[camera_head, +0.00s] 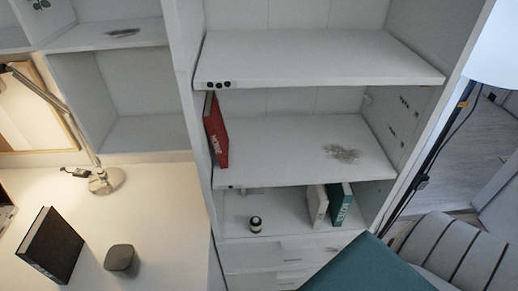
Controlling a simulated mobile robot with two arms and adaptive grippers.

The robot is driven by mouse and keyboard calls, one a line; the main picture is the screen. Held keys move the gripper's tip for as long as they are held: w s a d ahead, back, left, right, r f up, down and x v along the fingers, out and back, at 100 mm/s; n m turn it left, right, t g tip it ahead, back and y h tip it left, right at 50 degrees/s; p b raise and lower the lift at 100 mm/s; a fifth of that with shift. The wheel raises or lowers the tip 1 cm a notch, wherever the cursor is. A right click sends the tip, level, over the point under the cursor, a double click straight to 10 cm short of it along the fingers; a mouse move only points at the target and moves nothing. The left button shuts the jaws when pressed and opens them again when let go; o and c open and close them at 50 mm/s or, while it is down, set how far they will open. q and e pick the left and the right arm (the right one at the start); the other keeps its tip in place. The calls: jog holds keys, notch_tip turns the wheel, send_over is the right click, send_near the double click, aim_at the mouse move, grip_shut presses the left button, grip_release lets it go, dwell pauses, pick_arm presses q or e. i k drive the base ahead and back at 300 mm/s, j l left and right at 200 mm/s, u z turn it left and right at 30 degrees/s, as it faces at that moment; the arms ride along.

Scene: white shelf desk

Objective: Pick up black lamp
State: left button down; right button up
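A floor lamp with a thin black pole (437,150) stands at the right, beside the shelf unit. Its pale shade (497,52) is cut off by the upper right edge of the view, and its foot is hidden behind the grey seat. A desk lamp (106,181) with a pale, silvery arm and round base stands on the white desk at the left, and its head is at the left edge. Neither of my grippers is in view.
A white shelf unit (300,136) holds a red book (215,131), a small dark jar (255,224) and upright books (339,204). A black book (50,245) and a dark cup-like object (121,260) are on the desk. A grey striped seat (455,252) and teal surface (368,270) occupy the lower right.

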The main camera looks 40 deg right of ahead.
aim_at(255, 228)
jog(key=z, duration=1.1)
